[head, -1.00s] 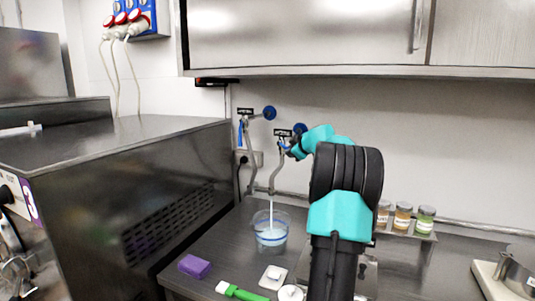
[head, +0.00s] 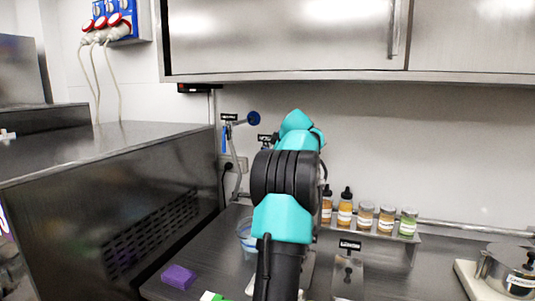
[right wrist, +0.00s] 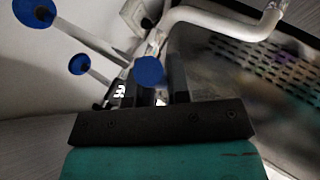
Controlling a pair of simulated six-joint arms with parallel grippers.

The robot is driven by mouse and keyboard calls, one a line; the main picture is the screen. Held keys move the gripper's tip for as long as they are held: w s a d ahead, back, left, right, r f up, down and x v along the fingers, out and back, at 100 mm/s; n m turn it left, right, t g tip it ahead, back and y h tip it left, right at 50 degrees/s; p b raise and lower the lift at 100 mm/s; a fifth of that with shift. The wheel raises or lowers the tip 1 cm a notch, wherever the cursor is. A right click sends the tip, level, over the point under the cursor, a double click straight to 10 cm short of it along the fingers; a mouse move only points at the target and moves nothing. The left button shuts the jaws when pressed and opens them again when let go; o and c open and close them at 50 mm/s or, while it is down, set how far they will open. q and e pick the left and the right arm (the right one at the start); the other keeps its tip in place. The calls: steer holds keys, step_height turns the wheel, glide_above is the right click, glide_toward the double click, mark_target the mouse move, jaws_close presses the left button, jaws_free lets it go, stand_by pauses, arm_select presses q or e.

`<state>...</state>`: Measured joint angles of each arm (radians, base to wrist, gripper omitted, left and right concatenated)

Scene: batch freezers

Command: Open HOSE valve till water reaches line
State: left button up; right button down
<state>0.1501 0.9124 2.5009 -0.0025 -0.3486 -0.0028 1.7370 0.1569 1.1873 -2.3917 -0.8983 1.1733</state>
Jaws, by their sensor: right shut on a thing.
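My right gripper shows in the right wrist view (right wrist: 162,85), shut on a blue valve knob (right wrist: 148,71). Its label cannot be read. In the head view my right arm stands in front of this valve and hides the fingers. A clear beaker (head: 243,238) with a blue band stands on the counter below the taps. My arm covers most of it, so the water level, the line and any stream are hidden. Another blue valve knob (head: 253,118) is on the wall at upper left, beside a black label. My left gripper is not in view.
Several labelled jars and bottles (head: 366,215) stand on a rack right of my arm. A purple block (head: 179,276) lies at the counter's front left. A steel pot (head: 511,270) stands at far right. A large steel machine (head: 120,200) bounds the left side.

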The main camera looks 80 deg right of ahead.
stand_by(0.4)
steer(key=c, duration=1.1)
jaws_free()
steer(key=v, duration=1.7)
steer(key=shift+a+r, duration=0.15)
steer(key=shift+r, duration=0.05)
